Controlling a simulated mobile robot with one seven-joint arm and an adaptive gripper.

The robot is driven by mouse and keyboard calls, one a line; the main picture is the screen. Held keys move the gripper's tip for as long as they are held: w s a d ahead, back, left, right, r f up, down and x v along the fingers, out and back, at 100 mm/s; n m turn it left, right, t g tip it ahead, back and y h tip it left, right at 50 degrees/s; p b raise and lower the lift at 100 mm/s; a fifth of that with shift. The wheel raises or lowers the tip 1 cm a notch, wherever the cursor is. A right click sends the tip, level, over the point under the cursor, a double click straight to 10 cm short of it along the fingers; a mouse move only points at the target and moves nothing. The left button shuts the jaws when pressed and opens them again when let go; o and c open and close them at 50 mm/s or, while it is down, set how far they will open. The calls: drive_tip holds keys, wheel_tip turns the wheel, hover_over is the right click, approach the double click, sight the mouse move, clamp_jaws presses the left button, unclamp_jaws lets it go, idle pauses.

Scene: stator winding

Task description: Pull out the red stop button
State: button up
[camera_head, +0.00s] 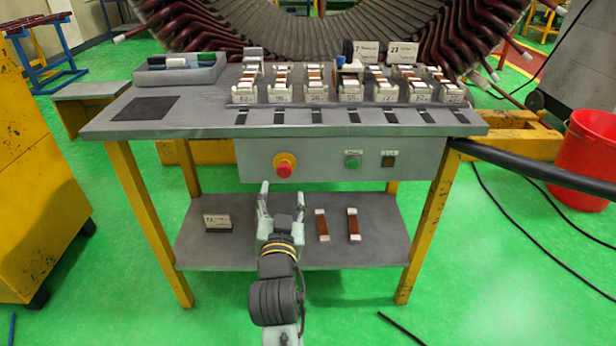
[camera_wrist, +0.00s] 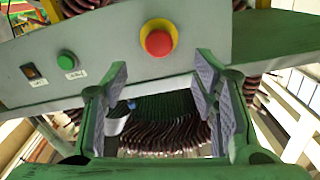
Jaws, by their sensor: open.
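The red stop button (camera_head: 284,170) sits on a yellow round base on the left part of the table's grey front panel. In the wrist view the red button (camera_wrist: 158,42) shows above and between my fingertips, apart from them. My gripper (camera_head: 281,190) is below the button in the head view, its two fingers pointing up toward the panel. In the wrist view my gripper (camera_wrist: 160,70) is open and empty, with a wide gap between the finger pads.
A green button (camera_head: 352,161) and a dark switch (camera_head: 388,161) are on the same panel (camera_head: 320,160), to the right. The lower shelf (camera_head: 385,235) holds a label block (camera_head: 217,222) and two wound pieces (camera_head: 338,224). A red bucket (camera_head: 588,155) stands at right.

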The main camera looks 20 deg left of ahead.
sight(284, 173)
drive_tip(key=p+x, duration=0.2)
drive_tip(key=x, duration=0.9)
drive_tip(key=shift+f, duration=0.15)
drive_tip(key=shift+s, duration=0.1)
clamp_jaws()
idle(0.4)
